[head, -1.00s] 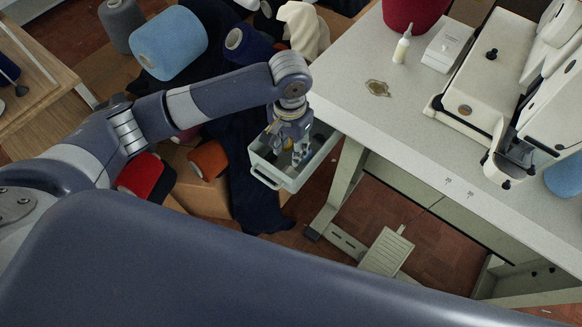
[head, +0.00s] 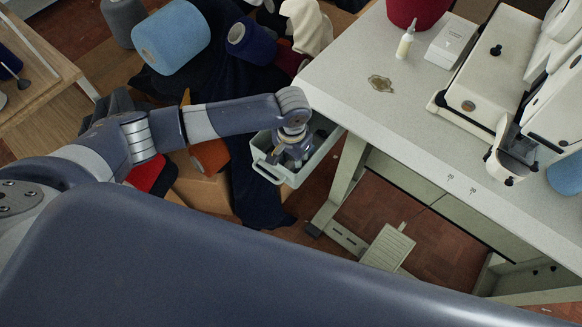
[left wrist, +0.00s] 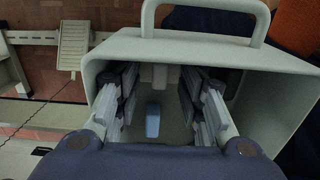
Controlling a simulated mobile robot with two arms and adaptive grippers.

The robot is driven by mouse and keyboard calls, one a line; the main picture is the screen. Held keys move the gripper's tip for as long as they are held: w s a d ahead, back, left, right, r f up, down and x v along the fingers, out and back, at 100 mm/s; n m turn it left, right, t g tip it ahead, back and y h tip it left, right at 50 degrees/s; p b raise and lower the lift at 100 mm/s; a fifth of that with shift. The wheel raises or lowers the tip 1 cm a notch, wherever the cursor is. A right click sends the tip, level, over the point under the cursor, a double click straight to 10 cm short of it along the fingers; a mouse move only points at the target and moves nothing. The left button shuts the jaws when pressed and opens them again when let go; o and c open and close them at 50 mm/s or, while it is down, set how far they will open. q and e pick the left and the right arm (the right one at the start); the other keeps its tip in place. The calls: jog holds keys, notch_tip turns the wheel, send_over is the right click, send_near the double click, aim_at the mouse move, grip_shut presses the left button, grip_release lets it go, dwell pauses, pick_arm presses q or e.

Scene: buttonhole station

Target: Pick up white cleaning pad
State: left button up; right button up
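My left gripper (head: 290,158) points down into a pale grey-green bin (head: 272,172) beside the table. In the left wrist view the gripper (left wrist: 159,88) is open, with its fingers spread inside the bin (left wrist: 115,45). A small whitish block (left wrist: 155,75) lies between the fingertips near the bin's handle side; it looks like the white cleaning pad, but its outline is unclear. A small light-blue object (left wrist: 153,120) lies on the bin floor closer to the palm. Nothing is held. In the head view the gripper hides much of the bin's contents. My right gripper is not in view.
A worktable (head: 345,80) stands right of the bin, its edge close to my wrist. It bears a white bottle (head: 404,45), a small box (head: 452,42) and a sewing machine (head: 480,85). Yarn cones, including a light-blue one (head: 172,38), lie left and behind. A pedal (head: 388,248) stands below.

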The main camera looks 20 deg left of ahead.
aim_at(292, 164)
pick_arm(q)
grip_shut()
jog(key=shift+r, duration=0.1)
notch_tip(292, 164, up, 10)
jog(key=shift+p, duration=0.3)
dwell(0.4)
